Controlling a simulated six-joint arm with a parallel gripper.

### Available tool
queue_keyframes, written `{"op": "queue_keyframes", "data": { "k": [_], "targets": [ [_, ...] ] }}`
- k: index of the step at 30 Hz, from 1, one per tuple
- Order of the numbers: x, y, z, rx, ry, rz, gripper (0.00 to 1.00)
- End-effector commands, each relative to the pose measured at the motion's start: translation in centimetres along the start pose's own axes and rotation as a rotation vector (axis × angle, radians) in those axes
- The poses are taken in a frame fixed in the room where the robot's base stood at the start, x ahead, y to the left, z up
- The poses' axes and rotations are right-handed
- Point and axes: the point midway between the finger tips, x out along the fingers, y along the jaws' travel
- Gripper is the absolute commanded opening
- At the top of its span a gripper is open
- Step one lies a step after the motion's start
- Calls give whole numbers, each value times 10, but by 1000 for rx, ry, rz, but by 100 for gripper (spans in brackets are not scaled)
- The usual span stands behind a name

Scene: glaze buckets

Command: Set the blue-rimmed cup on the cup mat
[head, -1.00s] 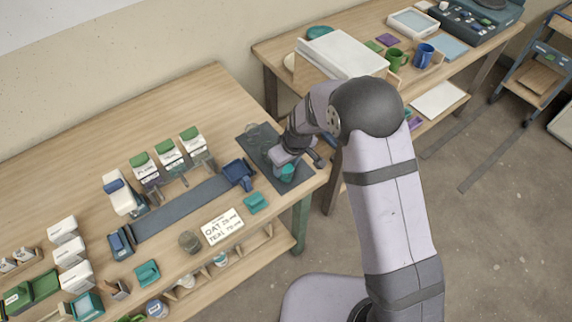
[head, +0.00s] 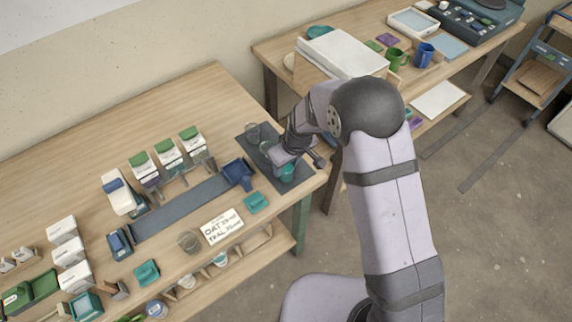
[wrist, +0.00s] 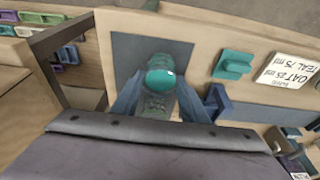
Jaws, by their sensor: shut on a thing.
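A dark grey mat (head: 251,150) lies at the right end of the near table. A small cup with a teal top (head: 287,173) is over its front part, by my gripper (head: 283,164). In the wrist view this teal cup (wrist: 160,79) is between my two blue-grey fingers, which are shut on it. I cannot make out a blue rim, or whether its base touches the mat. My gripper partly hides the area.
A blue holder (head: 238,173) stands left of the mat, at the end of a grey strip. Three green-topped cartons (head: 168,153) stand further left. The table's right edge is close.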

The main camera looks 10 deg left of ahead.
Motion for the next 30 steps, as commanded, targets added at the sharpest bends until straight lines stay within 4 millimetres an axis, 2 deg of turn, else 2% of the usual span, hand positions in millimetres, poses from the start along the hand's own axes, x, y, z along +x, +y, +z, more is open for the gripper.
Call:
{"op": "queue_keyframes", "data": {
  "k": [8, 9, 11, 12, 22, 30],
  "targets": [
    [4, 0, 1, 0, 1, 0, 27],
    [4, 0, 1, 0, 1, 0, 44],
    [4, 0, 1, 0, 1, 0, 59],
    [4, 0, 1, 0, 1, 0, 62],
    [2, 0, 1, 0, 0, 0, 62],
    [-16, 0, -4, 0, 0, 0, 62]
  ]
}}
